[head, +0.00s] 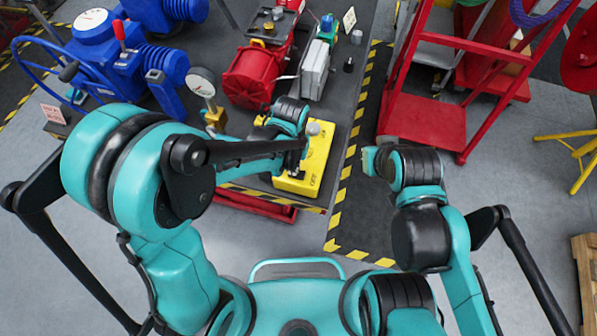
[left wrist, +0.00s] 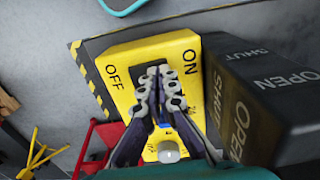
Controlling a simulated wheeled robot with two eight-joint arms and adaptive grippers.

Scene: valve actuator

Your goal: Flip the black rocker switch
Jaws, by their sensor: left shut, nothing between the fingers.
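The yellow control box (head: 318,160) stands at the front edge of the dark platform. In the left wrist view the yellow box (left wrist: 150,45) shows OFF and ON labels on its face. The black rocker switch (left wrist: 141,71) shows only in part between the labels; my fingers hide most of it, so its position cannot be told. My left gripper (left wrist: 160,76) is shut and empty, with its tips over the switch; contact cannot be judged. In the head view my left gripper (head: 303,150) is at the yellow box. My right gripper (head: 369,160) is right of the box, its fingers unclear.
A black block (left wrist: 270,95) marked OPEN and SHUT is close right of the fingers. A pale round knob (left wrist: 168,152) is on the yellow box. A gauge (head: 202,82), blue valve (head: 95,50), red motor (head: 255,75) and red cart (head: 425,120) surround the area.

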